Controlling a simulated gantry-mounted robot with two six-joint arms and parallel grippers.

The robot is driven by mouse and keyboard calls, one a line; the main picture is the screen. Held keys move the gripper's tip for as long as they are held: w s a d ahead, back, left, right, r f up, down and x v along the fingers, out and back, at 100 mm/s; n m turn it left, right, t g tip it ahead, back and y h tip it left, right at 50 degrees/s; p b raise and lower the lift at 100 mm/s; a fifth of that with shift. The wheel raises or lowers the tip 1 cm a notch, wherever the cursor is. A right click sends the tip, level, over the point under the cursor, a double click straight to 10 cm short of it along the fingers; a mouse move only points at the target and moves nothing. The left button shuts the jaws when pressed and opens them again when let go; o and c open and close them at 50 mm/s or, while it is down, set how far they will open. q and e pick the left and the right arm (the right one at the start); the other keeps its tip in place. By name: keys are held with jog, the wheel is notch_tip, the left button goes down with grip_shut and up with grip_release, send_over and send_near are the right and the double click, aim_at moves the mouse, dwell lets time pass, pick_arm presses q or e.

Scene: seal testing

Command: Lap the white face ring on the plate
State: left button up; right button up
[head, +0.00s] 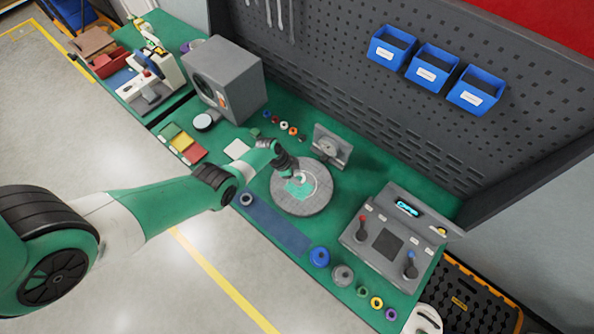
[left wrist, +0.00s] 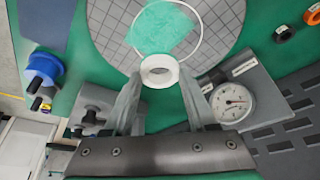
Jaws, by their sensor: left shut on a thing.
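The lapping plate (head: 298,206) is a round grey disc with a grid on the green bench. It fills the top of the left wrist view (left wrist: 112,32). A teal patch (head: 297,190) lies on it, partly inside a thin white circle. My left gripper (head: 290,170) reaches over the plate's far-left part. In the left wrist view its fingers (left wrist: 159,82) are shut on the white face ring (left wrist: 159,63), one on each side. The ring is close to the plate beside the teal patch; I cannot tell whether it touches. My right gripper is not in view.
A dial gauge stand (head: 331,147) stands close behind the plate. A grey control box (head: 387,240) is to the right, and a blue mat (head: 272,225) lies in front. Small coloured rings (head: 284,125) lie behind; a large grey machine (head: 229,78) stands at the back left.

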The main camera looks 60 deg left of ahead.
pick_arm(q)
jog(key=b, duration=0.6)
send_over(297, 188)
jog(key=shift+f, duration=2.95)
jog(key=shift+f, duration=0.15)
jog(key=shift+f+b, duration=1)
jog(key=o, duration=0.6)
jog(key=shift+r, duration=0.15)
grip_shut()
jog(key=shift+r+p, duration=0.6)
jog(key=shift+p, duration=0.15)
